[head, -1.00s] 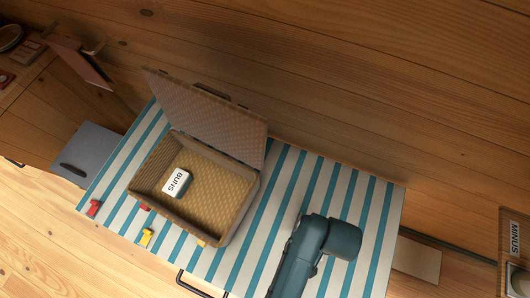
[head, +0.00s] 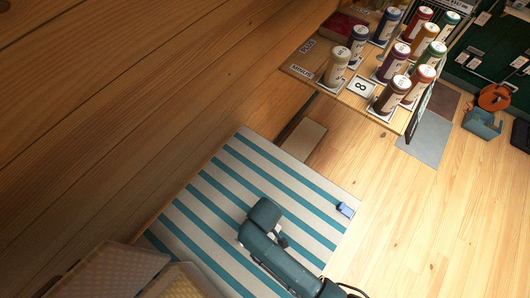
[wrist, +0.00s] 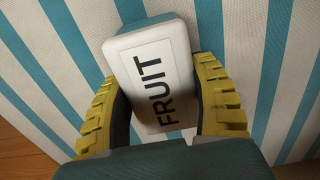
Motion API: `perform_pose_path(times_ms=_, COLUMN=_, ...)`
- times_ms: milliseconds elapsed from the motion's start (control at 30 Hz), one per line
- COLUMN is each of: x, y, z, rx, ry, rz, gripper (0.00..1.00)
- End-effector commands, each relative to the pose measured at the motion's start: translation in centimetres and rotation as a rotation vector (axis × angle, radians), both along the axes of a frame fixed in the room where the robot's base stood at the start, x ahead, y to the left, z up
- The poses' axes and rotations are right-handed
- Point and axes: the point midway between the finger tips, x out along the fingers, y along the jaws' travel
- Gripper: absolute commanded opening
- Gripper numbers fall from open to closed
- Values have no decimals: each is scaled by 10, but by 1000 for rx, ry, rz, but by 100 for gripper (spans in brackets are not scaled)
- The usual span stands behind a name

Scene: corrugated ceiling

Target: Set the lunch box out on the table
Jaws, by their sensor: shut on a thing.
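My gripper (wrist: 157,72) is shut on a white box labelled FRUIT (wrist: 150,42), with a yellow-padded finger on either side. The box is tilted in the wrist view, over the blue-and-white striped table cloth (head: 230,175); I cannot tell whether it touches the cloth. In the head view my arm is over the table, and the gripper and the fruit box are hidden under it. The open lunch box is cut off at the lower left, with its patterned lid (head: 108,270) raised and part of its base (head: 185,282) showing. Its inside is mostly out of view.
A small blue object (head: 345,210) lies near the table's right edge. A wooden shelf (head: 318,83) with several labelled jars stands beyond the table. A wooden wall runs along the upper left. Striped cloth lies bare around my arm.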

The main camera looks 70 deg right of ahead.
Motion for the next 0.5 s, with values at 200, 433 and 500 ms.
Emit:
perform_pose_path(times_ms=200, x=1, y=-1, z=-4, rx=-2, ry=-4, rz=0, gripper=20)
perform_pose_path(times_ms=433, x=1, y=0, z=-7, rx=-1, ry=-2, rz=0, gripper=72)
perform_pose_path(times_ms=500, x=1, y=0, z=-7, rx=-1, ry=-2, rz=0, gripper=86)
